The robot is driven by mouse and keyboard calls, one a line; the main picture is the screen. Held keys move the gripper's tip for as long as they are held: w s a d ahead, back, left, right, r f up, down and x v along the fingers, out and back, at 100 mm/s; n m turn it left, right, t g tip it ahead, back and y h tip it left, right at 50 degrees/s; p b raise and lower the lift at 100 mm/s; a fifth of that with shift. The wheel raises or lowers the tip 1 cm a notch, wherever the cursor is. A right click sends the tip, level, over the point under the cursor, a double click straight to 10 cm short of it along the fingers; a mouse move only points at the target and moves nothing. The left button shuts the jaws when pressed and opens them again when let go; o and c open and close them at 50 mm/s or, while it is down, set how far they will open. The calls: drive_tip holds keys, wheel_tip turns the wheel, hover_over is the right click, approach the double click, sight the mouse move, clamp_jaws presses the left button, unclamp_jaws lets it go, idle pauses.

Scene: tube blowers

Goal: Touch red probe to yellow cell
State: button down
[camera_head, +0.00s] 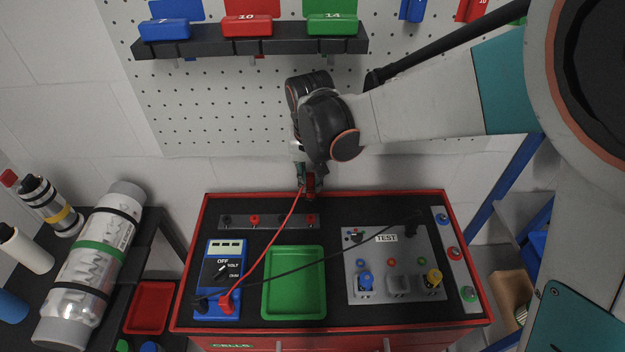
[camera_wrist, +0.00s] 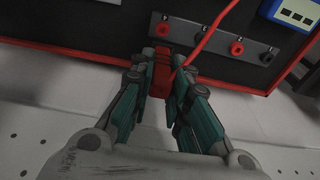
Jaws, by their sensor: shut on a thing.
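My gripper (camera_head: 308,184) is at the back edge of the red-rimmed bench, near the right end of the grey strip. In the wrist view its fingers (camera_wrist: 164,75) are shut on the red probe (camera_wrist: 160,80), with a red cable running from it. The cable leads to the blue multimeter (camera_head: 211,265), which has a dial marked OFF, VOLT and OHM. The yellow cell (camera_head: 433,277) stands at the front right of the grey TEST panel (camera_head: 384,292), well to the right of my gripper. I cannot tell whether the probe's tip touches the strip.
A grey strip (camera_head: 285,221) with red and black sockets lies at the back. A green tray (camera_head: 293,312) sits mid-bench. A blue cell (camera_head: 365,280) is on the panel. A black cable (camera_head: 300,266) crosses the tray to a black probe (camera_head: 411,228). Colored buttons (camera_head: 454,253) line the right.

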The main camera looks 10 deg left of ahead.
drive_tip(key=shift+r, duration=0.6)
drive_tip(key=shift+r, duration=0.2)
drive_tip(key=shift+r+p, duration=1.9)
drive_tip(key=shift+r, duration=0.8)
